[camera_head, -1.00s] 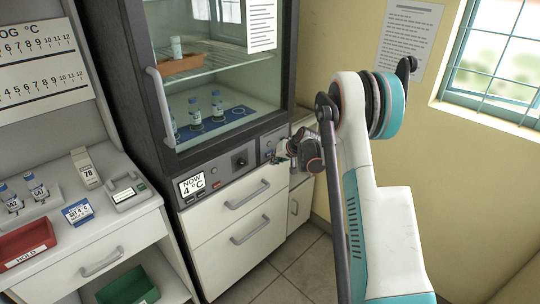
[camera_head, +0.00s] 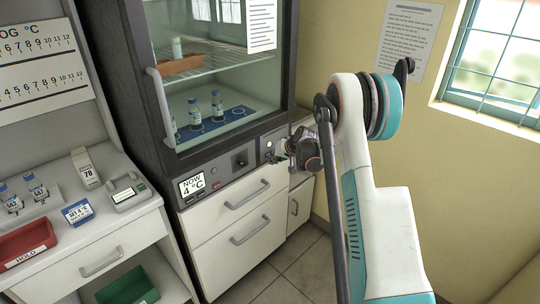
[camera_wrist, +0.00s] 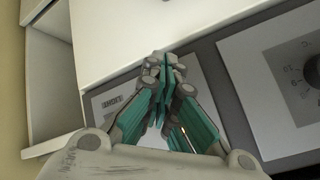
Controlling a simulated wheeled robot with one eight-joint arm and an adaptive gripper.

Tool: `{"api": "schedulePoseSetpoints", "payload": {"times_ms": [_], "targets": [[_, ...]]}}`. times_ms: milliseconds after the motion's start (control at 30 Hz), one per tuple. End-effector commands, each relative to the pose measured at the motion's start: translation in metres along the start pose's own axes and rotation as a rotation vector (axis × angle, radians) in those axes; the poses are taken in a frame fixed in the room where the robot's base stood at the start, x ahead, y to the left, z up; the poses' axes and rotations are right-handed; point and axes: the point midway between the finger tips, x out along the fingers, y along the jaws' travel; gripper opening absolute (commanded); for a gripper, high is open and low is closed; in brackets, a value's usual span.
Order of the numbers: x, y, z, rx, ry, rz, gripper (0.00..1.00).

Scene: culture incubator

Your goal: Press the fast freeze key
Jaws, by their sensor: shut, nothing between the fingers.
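The fast freeze key cannot be told by any readable label. The cabinet's control strip carries a display (camera_head: 192,186) reading "NOW 4 °C", a small red button (camera_head: 216,185), a dark knob (camera_head: 240,160) and a small light plate (camera_head: 267,148) at its right end. My gripper (camera_head: 276,158) is at that right-end plate. In the wrist view my gripper (camera_wrist: 165,65) is shut and empty, its fingers in front of a light plate (camera_wrist: 108,103) with a small printed label. They hide much of this plate. Contact cannot be told.
A dial plate (camera_wrist: 285,85) lies right of the fingers in the wrist view. Drawers with handles (camera_head: 247,194) sit below the strip, and a glass door with a handle (camera_head: 161,106) above it. A bench (camera_head: 120,229) with trays stands left.

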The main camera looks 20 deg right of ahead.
Motion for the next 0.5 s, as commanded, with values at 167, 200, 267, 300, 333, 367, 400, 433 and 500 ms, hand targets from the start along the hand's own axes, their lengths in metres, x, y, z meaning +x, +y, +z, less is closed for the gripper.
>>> {"api": "schedulePoseSetpoints", "payload": {"times_ms": [167,200,267,300,333,367,400,433,500], "targets": [[0.0004,-0.0003,-0.0003,0.0,0.0,0.0,0.0],[0.0004,-0.0003,-0.0003,0.0,0.0,0.0,0.0],[0.0003,-0.0003,-0.0003,0.0,0.001,0.0,0.0],[0.0002,-0.0001,-0.0002,0.0,0.001,0.0,0.0],[0.0,0.0001,0.0,0.0,0.001,0.0,0.0],[-0.0004,0.0004,0.0002,0.0,0.001,0.0,0.0],[-0.0011,0.001,0.0007,0.0,0.001,0.0,0.0],[-0.0018,0.0016,0.0012,0.001,0.001,0.0,0.0],[-0.0038,0.0034,0.0028,0.001,0.001,0.0,0.0]]}}
